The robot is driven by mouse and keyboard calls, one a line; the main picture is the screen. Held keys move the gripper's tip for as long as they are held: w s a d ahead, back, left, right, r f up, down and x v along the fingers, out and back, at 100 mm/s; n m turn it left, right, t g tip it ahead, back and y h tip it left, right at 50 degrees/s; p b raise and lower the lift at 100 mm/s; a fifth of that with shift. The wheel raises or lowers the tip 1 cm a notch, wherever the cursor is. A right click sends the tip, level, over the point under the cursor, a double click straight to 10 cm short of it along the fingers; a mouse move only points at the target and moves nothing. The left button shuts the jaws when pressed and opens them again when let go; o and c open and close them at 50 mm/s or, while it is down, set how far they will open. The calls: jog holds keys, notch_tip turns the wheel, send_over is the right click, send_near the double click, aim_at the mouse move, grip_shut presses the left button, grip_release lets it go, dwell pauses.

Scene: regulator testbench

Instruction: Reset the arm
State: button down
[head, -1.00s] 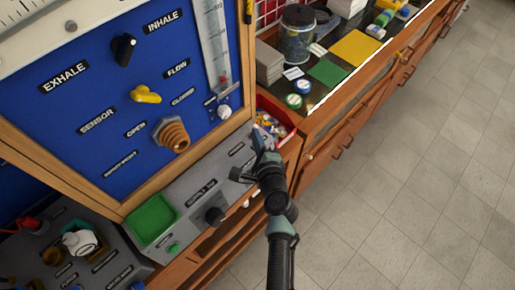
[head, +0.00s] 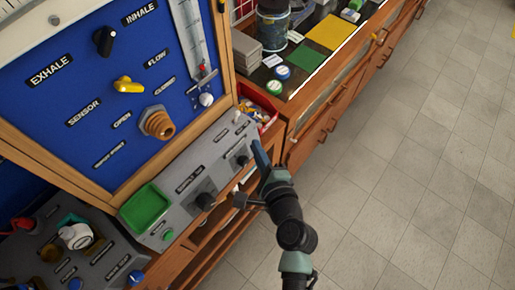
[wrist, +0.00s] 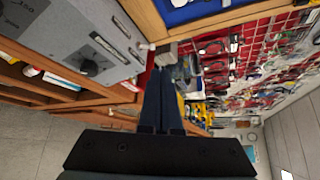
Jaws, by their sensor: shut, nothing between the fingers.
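My gripper (head: 261,158) is at the end of my arm, in front of the grey control panel and near its right end in the head view. Its fingers are shut and empty. In the wrist view the two fingers (wrist: 160,101) lie together, pointing toward the far shelving. The grey control panel (head: 217,150) carries black knobs and a green tray (head: 146,207). It also shows at the upper left of the wrist view (wrist: 75,42). Whether the gripper touches the panel I cannot tell.
A blue board (head: 75,90) with a yellow lever stands behind the panel. A red bin (head: 262,112) sits right of the panel. The wooden bench (head: 335,100) runs to the back right with cards and a container on top. Tiled floor (head: 420,190) at the right is clear.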

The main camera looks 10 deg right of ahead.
jog(key=shift+w, duration=0.1)
dwell(0.3)
jog(key=w+a+r+n+t+b, duration=0.1)
jog(key=w+a+r+n+t, duration=0.2)
jog(key=r, duration=0.7)
jog(key=w+r+n+t+y+b, duration=0.1)
jog(key=w+r+n, duration=0.1)
jog(key=r+n, duration=0.6)
jog(key=w+a+r+n+t+b, duration=0.1)
jog(key=w+a+r+n, duration=0.15)
jog(key=r, duration=0.85)
jog(key=s+a+r+n+t+h+b, duration=0.1)
jog(key=s+r+n+t, duration=0.3)
jog(key=r, duration=0.9)
jog(key=s+a+r+n+t+h+b, duration=0.1)
jog(key=s+a+r+n+t+b, duration=0.1)
jog(key=s+r, duration=0.8)
notch_tip(320, 180, up, 3)
jog(key=n+t, duration=0.1)
jog(key=n, duration=0.1)
jog(key=shift+n+t, duration=0.35)
jog(key=shift+t, duration=0.05)
